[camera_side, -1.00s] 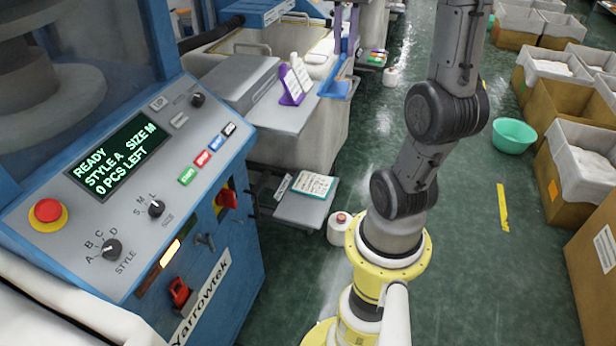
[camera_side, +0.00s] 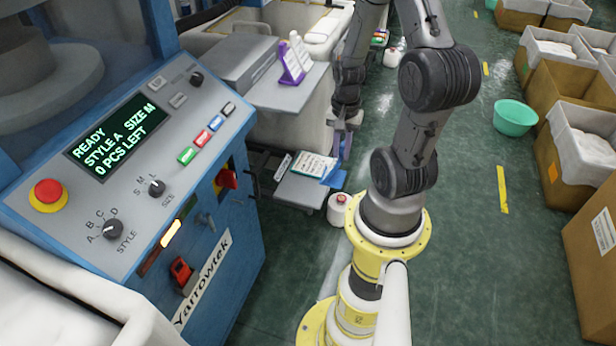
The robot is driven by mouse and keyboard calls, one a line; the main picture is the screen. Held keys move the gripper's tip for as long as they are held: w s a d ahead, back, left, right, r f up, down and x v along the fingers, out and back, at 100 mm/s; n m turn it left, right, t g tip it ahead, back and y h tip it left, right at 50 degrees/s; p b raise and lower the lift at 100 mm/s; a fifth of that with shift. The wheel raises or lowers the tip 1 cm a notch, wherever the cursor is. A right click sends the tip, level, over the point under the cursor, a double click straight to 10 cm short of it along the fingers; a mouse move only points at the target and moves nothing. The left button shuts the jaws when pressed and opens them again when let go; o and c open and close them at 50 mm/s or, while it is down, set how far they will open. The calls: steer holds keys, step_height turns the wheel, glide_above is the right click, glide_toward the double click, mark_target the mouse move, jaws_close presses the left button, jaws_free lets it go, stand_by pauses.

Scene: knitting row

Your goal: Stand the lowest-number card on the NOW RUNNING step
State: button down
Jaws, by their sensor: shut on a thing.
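My gripper (camera_side: 341,150) points down just right of a low grey step (camera_side: 298,194) and is shut on a blue card or holder (camera_side: 334,177). The blue piece shows at the step's right edge; I cannot tell whether it touches the step. A teal-edged white card (camera_side: 315,166) with printed lines is on the step, beside the blue piece. A purple stand (camera_side: 292,71) with white cards is on the grey shelf above. A small white label (camera_side: 282,167) is at the step's left; its print and the card numbers are too small to read.
The blue machine panel (camera_side: 140,185) fills the left, its screen (camera_side: 116,140) reading READY. A white cone with a red top (camera_side: 339,208) stands on the floor right of the step.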

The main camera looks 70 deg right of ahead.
mark_target(339, 176)
step_height(339, 176, down, 10)
steer(key=shift+r, duration=0.25)
steer(key=shift+w+d+f, duration=0.1)
steer(key=shift+d+f, duration=0.05)
steer(key=shift+f, duration=0.15)
steer(key=w+d+f, duration=0.8)
steer(key=d+f, duration=0.3)
steer(key=f, duration=0.2)
steer(key=shift+w+d+f, duration=0.1)
steer(key=shift+f, duration=0.05)
steer(key=c, duration=0.8)
jaws_free()
